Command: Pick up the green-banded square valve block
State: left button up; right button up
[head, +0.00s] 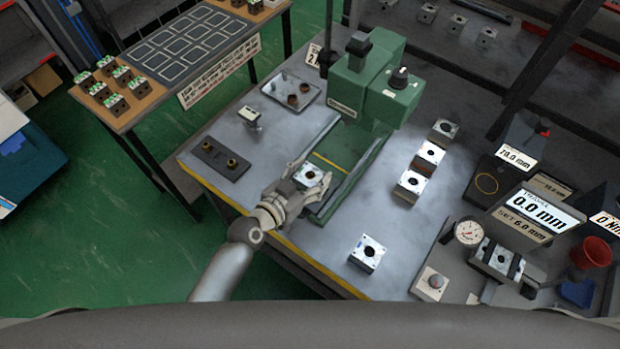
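My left gripper (313,178) reaches in from the left over the bed of the green machine (372,85). Its fingers are apart, on either side of a square valve block (310,176) with a pale top and a dark round bore. I cannot tell whether they touch it, and the hand hides part of its sides. No green band can be made out on this block at this size. Similar square blocks stand on the table: one at the front (368,252) and a row right of the machine (411,186). My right gripper is not in view.
A dark plate with two brass-coloured pegs (220,160), a small block (250,117) and a tray (291,92) lie left of the machine. Several green-topped blocks (114,86) stand on the left bench. Gauges and displays (538,211) crowd the right. Bare table surrounds the front block.

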pick_arm(q)
jog(key=shift+r, duration=0.1)
jog(key=c, duration=0.8)
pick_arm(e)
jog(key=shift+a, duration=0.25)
pick_arm(q)
jog(key=shift+r, duration=0.15)
